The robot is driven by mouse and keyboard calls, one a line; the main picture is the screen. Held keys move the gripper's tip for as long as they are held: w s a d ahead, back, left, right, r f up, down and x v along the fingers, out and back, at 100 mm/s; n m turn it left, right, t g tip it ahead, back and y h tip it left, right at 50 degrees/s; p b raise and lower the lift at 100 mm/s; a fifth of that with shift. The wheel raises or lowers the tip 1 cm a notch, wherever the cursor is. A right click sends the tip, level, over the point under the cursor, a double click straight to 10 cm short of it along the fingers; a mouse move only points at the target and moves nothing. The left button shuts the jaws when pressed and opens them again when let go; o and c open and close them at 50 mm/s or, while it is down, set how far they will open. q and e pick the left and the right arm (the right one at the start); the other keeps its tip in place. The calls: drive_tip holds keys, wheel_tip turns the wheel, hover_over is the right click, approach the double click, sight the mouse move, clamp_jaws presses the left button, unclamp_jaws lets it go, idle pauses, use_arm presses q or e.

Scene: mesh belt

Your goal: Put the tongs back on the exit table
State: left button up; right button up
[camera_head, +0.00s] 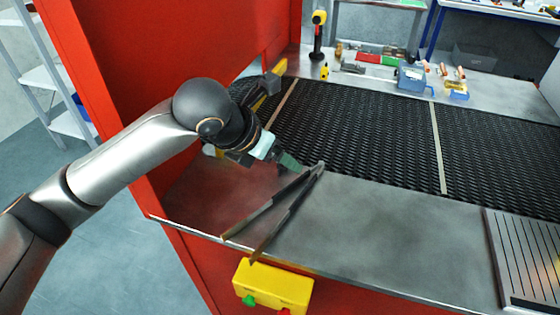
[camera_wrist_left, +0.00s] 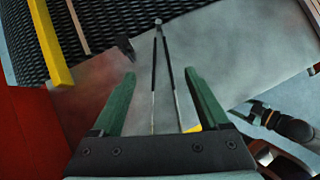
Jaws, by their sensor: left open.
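The tongs (camera_head: 285,207) are dark and V-shaped, at the metal exit table (camera_head: 370,230). Their joined end points to the mesh belt and their two spread legs reach the table's front edge. I cannot tell whether they lie flat on it. My left gripper (camera_head: 286,160) is beside the joined end, on its left. In the left wrist view my left gripper (camera_wrist_left: 160,77) is open, and the tongs (camera_wrist_left: 153,75) show between and beyond its green fingers, with no finger seen touching them. My right gripper is not in view.
The dark mesh belt (camera_head: 370,130) runs behind the table. A red housing wall (camera_head: 170,60) stands at the left. A yellow button box (camera_head: 272,288) hangs at the front edge, and a ribbed metal plate (camera_head: 525,260) is at the right. The table's middle is clear.

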use_arm(q)
drive_tip(key=v, duration=1)
drive_tip(key=shift+s+a+r, duration=0.15)
drive_tip(key=shift+a, duration=0.05)
